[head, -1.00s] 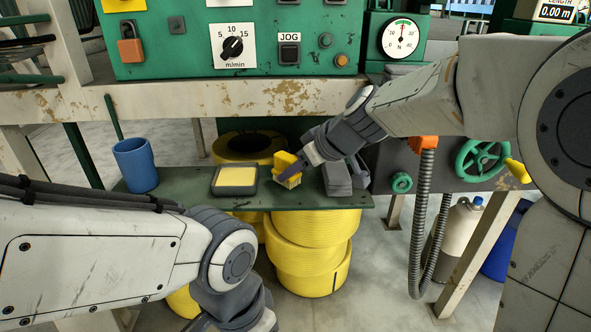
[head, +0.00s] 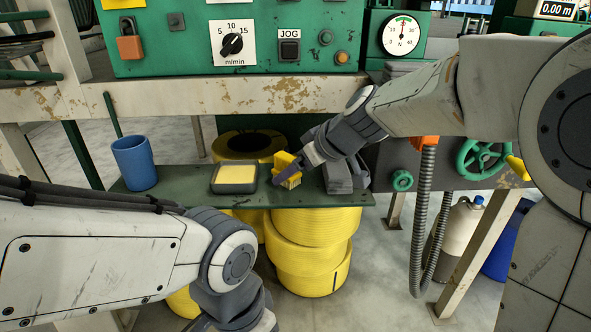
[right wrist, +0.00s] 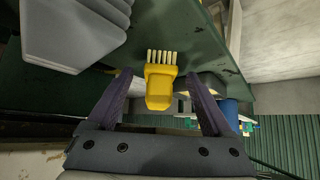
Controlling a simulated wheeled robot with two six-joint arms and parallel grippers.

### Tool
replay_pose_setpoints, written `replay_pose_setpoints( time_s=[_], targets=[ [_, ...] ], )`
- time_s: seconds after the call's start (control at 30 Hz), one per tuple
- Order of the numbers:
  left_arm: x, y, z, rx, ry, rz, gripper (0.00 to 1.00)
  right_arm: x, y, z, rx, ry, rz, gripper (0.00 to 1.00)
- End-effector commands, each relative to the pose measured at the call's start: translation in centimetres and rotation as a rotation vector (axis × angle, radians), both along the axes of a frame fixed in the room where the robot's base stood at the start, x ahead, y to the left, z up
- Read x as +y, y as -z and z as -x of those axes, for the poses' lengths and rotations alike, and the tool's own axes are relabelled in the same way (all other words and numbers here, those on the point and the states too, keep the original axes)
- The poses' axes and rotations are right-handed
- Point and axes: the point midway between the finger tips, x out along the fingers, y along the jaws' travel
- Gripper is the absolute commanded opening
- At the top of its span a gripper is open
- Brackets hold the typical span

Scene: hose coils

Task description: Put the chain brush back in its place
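The chain brush (head: 287,171) is yellow with pale bristles. It stands bristles down near the front edge of the green shelf (head: 200,198). My right gripper (head: 296,167) reaches down to it from the right. In the right wrist view the brush (right wrist: 160,88) lies between the two dark purple fingers of the right gripper (right wrist: 159,78), with a gap on each side. The gripper is open and not closed on it. My left arm crosses the lower left of the head view; its gripper is out of the picture.
A dark tray with a yellow pad (head: 236,174) lies left of the brush, and a blue cup (head: 135,163) stands farther left. A grey block (head: 337,178) sits close to the right of the brush. Yellow hose coils (head: 310,250) are stacked below the shelf.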

Motion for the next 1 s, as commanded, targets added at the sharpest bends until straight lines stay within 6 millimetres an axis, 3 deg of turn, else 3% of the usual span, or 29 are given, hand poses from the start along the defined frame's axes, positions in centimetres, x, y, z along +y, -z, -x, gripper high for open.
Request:
replay_pose_setpoints(
  time_s=[0.57,1.0],
  targets=[
    [0.0,0.0,0.0,0.0,0.0,0.0,0.79,0.0,0.0,0.0,0.001,0.0,0.001,0.84],
    [0.0,-0.4,0.0,0.0,0.0,0.0,0.79,-0.8,-1.3,0.8,0.0,0.001,0.0,0.84]
  ],
)
